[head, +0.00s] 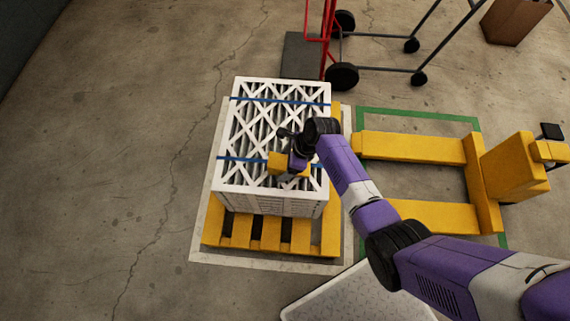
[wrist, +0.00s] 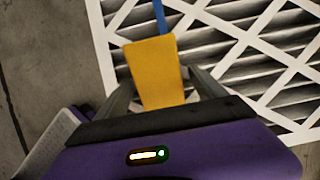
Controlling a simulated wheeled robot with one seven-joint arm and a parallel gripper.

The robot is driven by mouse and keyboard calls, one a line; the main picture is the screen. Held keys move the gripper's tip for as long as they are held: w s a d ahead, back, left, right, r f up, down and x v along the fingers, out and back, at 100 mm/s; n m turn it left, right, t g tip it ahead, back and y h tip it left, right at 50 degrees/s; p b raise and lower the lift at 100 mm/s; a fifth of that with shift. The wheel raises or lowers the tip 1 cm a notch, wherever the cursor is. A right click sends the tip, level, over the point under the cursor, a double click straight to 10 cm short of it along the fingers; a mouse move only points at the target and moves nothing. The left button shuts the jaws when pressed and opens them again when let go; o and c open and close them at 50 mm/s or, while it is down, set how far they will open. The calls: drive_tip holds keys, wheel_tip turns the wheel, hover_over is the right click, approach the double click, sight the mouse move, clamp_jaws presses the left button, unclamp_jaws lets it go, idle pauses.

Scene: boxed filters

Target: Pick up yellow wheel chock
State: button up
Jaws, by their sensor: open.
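The yellow wheel chock (head: 279,163) lies on top of the stack of white-framed filters (head: 243,178), near its front right. My arm covers part of it in the head view. In the wrist view the chock (wrist: 155,72) is a plain yellow block with its near end between the fingers. My gripper (wrist: 160,82) is open, with one finger on each side of the chock. A gap shows on the right side; on the left the finger is very close, and I cannot tell if it touches. In the head view my gripper (head: 288,148) is over the filters.
The filters, bound with blue straps, stand on a yellow pallet (head: 212,232) inside a white floor outline. A yellow pallet jack (head: 478,180) stands at right. A red hand truck (head: 325,45) and a cardboard box (head: 515,20) are behind. The left floor is clear.

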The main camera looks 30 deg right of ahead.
idle(0.3)
clamp_jaws()
idle(0.4)
